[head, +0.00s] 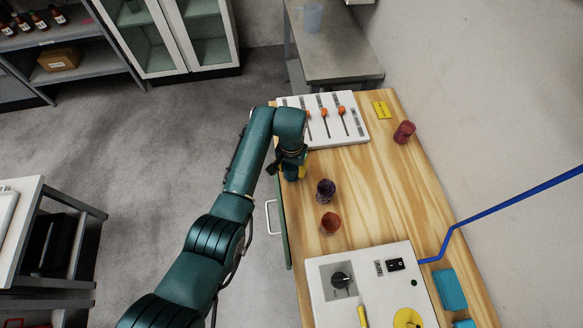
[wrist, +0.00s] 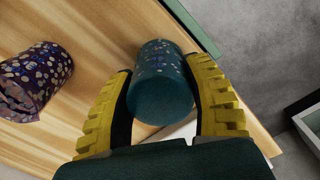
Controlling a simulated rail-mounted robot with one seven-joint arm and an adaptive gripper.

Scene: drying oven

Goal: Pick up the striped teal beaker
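A teal beaker (wrist: 163,85) with pale flecks on its upper part in the picture is between the two yellow fingers of my gripper (wrist: 160,64) in the wrist view. The fingers lie close along both its sides; I cannot tell whether they press on it. No stripes can be made out clearly. I cannot tell whether the beaker rests on the bench.
A purple speckled beaker (head: 326,190) stands beside my gripper, also in the wrist view (wrist: 38,78). A reddish beaker (head: 331,223) is near it, another (head: 404,132) at the right.

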